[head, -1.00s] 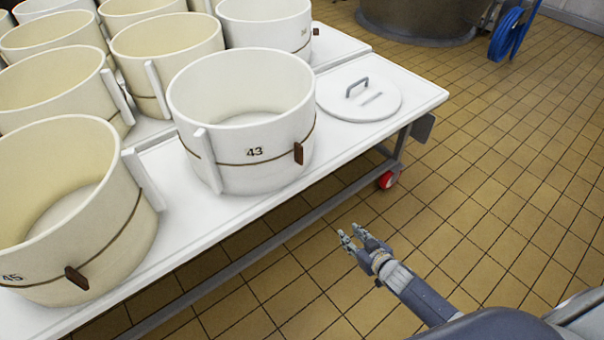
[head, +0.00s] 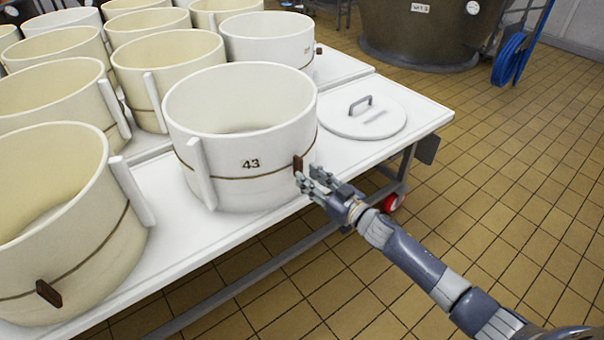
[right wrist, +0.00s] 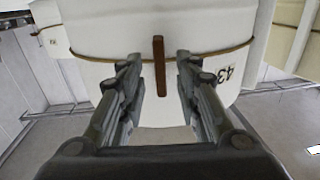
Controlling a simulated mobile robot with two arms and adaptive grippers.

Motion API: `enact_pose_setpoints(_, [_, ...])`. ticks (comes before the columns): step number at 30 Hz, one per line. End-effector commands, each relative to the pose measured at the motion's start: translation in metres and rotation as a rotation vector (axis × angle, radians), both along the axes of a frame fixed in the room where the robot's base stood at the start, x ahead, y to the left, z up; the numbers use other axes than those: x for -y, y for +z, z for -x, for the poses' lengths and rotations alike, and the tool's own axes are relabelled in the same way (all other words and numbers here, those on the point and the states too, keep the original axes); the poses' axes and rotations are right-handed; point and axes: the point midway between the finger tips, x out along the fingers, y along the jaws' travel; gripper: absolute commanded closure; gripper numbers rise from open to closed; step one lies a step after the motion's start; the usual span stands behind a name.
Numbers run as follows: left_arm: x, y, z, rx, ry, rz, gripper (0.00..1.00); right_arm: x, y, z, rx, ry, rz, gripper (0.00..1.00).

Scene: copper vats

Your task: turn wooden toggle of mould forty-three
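Mould forty-three (head: 240,130) is a white round tub with a cord around it, standing on the white table near its front edge. Its brown wooden toggle (head: 298,164) sits upright on the cord at the tub's right front. My right gripper (head: 308,180) is open just in front of the toggle. In the right wrist view the toggle (right wrist: 159,80) stands between the two open fingers (right wrist: 160,85), with a gap on both sides. The number 43 shows to the right of the fingers there. My left gripper is not in view.
Several cream moulds (head: 55,190) crowd the white table (head: 170,225) to the left and behind. A round white lid (head: 375,122) with a handle lies right of mould forty-three. A large vat (head: 420,35) stands at the back.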

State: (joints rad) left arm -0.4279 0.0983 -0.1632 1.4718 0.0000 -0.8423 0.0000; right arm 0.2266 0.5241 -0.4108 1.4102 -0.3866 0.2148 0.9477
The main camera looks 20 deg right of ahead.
Motion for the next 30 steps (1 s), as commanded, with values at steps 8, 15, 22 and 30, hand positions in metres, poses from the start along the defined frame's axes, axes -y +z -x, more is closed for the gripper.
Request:
enact_pose_setpoints(8, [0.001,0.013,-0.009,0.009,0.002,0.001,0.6,-0.014,0.0,-0.03,0.0,0.0,-0.001,0.69])
enact_pose_setpoints(15, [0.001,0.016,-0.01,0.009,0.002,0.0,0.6,-0.016,0.0,-0.033,-0.001,0.0,0.0,0.69])
enact_pose_setpoints(22, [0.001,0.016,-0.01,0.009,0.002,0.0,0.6,-0.016,0.0,-0.033,0.0,0.0,0.0,0.96])
enact_pose_setpoints(30, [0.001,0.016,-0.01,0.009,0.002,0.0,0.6,-0.016,0.0,-0.033,0.001,0.0,0.002,1.0])
